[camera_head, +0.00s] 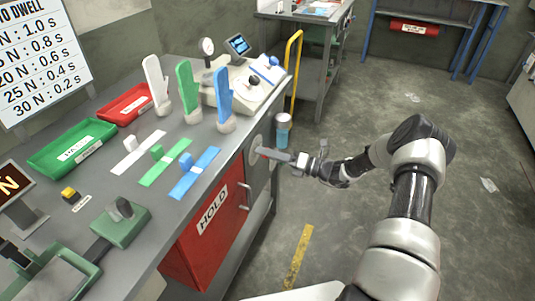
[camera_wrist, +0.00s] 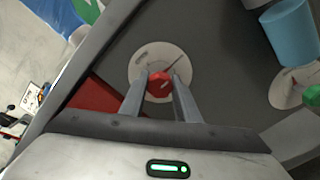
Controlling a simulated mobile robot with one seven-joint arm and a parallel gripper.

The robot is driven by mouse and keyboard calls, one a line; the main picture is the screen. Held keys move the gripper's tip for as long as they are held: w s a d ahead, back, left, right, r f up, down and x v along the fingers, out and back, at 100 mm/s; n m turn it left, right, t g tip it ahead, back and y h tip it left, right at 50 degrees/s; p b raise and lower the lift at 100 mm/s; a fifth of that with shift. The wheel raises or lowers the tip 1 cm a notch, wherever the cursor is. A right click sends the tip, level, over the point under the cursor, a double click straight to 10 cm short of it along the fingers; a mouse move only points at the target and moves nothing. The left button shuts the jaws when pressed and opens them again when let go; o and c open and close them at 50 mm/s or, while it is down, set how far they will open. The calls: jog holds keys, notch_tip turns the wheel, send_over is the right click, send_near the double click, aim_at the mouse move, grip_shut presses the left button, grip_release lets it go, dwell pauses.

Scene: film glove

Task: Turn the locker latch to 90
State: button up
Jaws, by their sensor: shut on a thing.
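The locker latch shows in the wrist view as a red knob (camera_wrist: 159,87) at the centre of a round pale plate (camera_wrist: 162,47) with marks on it. The plate also shows edge-on in the head view (camera_head: 254,143), on the grey bench front. My gripper (camera_wrist: 159,77) has one finger on each side of the knob and is shut on it. The knob's exact angle is hard to read.
A red locker door marked HOLD (camera_head: 212,212) is left of the latch. A second pale plate (camera_wrist: 287,87) with a green knob (camera_wrist: 313,96) and a blue cylinder (camera_wrist: 291,35) are close on the right. Glove forms (camera_head: 188,90) stand on the bench. The floor at right is open.

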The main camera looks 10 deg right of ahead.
jog(key=o, duration=1)
jog(key=shift+o, duration=0.2)
jog(key=p+v, duration=0.1)
jog(key=v, duration=1.6)
jog(key=shift+d, duration=0.2)
jog(key=shift+s, duration=0.15)
